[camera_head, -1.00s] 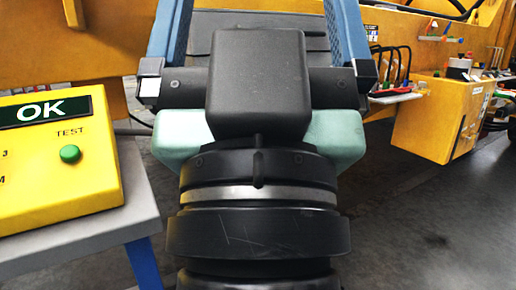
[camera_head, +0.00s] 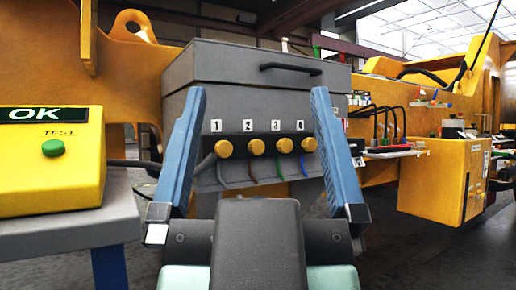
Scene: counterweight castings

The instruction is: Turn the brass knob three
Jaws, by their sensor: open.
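Several round brass knobs sit in a row on a black strip across the front of a grey box (camera_head: 225,75). White labels 1 to 4 stand above them. Brass knob three (camera_head: 285,145) is third from the left, between knob two (camera_head: 256,147) and knob four (camera_head: 308,144). My gripper (camera_head: 262,97) is open, with its two blue fingers pointing up and wide apart. In the picture the fingers frame the row of knobs, and nothing is between them. I cannot tell how far the fingertips are from the box.
A yellow tester (camera_head: 75,175) reading OK, with a green TEST button (camera_head: 53,148), stands on a grey table (camera_head: 95,225) at left. Coloured wires hang below the knobs. A yellow box (camera_head: 435,180) and a shelf of tools stand at right.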

